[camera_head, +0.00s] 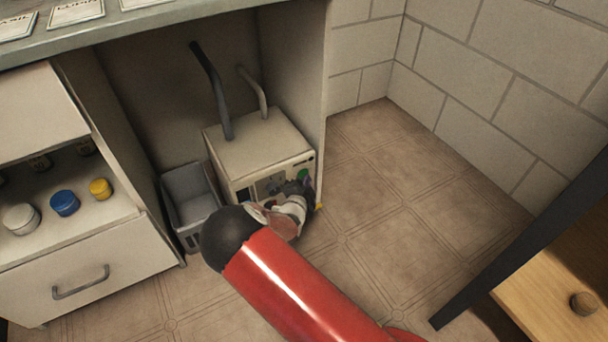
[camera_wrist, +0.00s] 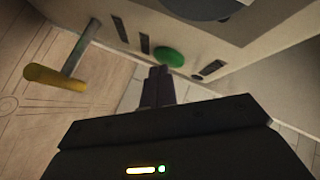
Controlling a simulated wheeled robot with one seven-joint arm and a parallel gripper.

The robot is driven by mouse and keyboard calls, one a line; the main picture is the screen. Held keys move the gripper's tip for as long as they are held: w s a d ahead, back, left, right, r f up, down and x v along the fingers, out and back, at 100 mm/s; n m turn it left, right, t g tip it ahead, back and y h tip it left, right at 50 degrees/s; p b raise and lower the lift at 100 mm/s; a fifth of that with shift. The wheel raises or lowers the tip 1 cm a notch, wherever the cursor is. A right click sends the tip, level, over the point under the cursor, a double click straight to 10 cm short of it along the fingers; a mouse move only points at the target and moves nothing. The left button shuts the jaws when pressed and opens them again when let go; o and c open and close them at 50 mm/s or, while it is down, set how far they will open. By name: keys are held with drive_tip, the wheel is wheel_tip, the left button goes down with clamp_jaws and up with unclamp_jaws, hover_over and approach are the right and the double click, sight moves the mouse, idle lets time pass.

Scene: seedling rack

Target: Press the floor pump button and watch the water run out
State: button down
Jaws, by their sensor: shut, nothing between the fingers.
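The floor pump is a cream box (camera_head: 258,146) standing on the floor under the counter, with two grey pipes rising from its top. Its green button (camera_wrist: 168,57) is on the front face and shows in the wrist view; in the head view a bit of green (camera_head: 303,174) shows by my gripper. My gripper (camera_wrist: 161,70) is shut and empty, its fingertips right at the lower edge of the button. I cannot tell whether they touch it. A yellow-ended lever (camera_wrist: 58,78) sticks out from the pump beside the button. No running water is visible.
A grey bin (camera_head: 192,200) stands left of the pump. Further left is an open drawer with jars (camera_head: 65,203). The tiled floor (camera_head: 390,190) to the right is clear up to the block wall. A wooden shelf with a dark leg (camera_head: 520,240) is at far right.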

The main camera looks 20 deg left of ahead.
drive_tip(key=shift+w+a, duration=0.2)
drive_tip(key=shift+a, duration=0.05)
idle(0.4)
drive_tip(key=shift+s+d, duration=0.1)
drive_tip(key=shift+d, duration=0.05)
drive_tip(key=shift+s+d+p, duration=0.45)
drive_tip(key=shift+d+p, duration=0.05)
drive_tip(key=shift+p, duration=0.2)
drive_tip(key=shift+s+d+r+p, duration=0.15)
drive_tip(key=shift+s+d+p, duration=0.75)
drive_tip(key=shift+d+p, duration=0.2)
drive_tip(key=shift+s+d+p, duration=0.45)
drive_tip(key=shift+s+d, duration=0.3)
drive_tip(key=shift+d, duration=0.05)
